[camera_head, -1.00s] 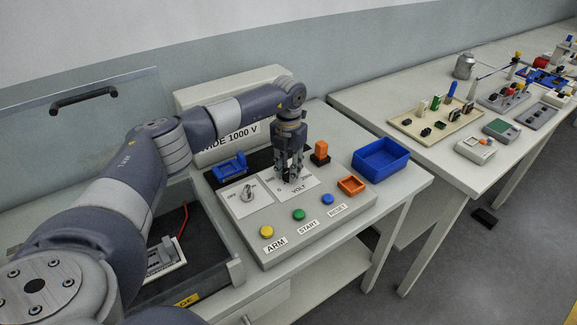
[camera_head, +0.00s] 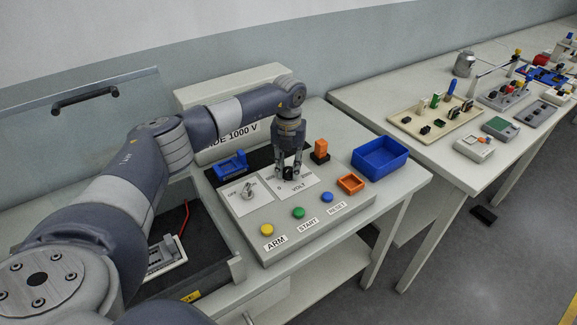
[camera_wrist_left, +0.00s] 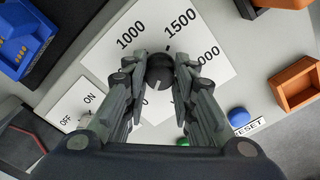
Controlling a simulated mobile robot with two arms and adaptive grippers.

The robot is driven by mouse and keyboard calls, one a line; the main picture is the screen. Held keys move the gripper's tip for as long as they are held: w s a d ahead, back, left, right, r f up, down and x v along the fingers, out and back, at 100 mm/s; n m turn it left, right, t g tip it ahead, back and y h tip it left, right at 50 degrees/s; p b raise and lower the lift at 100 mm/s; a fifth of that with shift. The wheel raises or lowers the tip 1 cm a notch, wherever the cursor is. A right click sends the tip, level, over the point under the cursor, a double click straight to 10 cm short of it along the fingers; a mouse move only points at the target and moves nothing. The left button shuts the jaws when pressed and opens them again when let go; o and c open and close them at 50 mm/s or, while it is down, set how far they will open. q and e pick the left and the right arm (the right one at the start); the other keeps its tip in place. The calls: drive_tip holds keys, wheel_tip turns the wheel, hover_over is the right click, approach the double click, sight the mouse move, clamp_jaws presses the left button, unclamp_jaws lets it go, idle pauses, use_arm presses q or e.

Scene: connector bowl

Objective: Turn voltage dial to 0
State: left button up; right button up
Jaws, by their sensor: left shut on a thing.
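The voltage dial is a round black knob (camera_wrist_left: 159,72) with a light pointer line, on a white scale plate (camera_wrist_left: 205,35). In the left wrist view, 1000 and 1500 are readable and the other numbers are partly hidden by my fingers. My left gripper (camera_head: 288,174) points down over the VOLT plate (camera_head: 300,187). In the left wrist view its fingertips (camera_wrist_left: 160,68) are closed on both sides of the knob. The pointer line runs toward the lower side of the knob; which number it meets is hidden. My right gripper is in neither view.
A blue bin (camera_head: 381,158) stands right. A blue connector holder (camera_head: 231,164) is left.

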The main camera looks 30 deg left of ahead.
sight(288, 169)
use_arm(q)
drive_tip(key=shift+r, duration=0.1)
drive_tip(key=o, duration=1.1)
drive_tip(key=shift+c, duration=0.2)
wheel_tip(288, 169, up, 12)
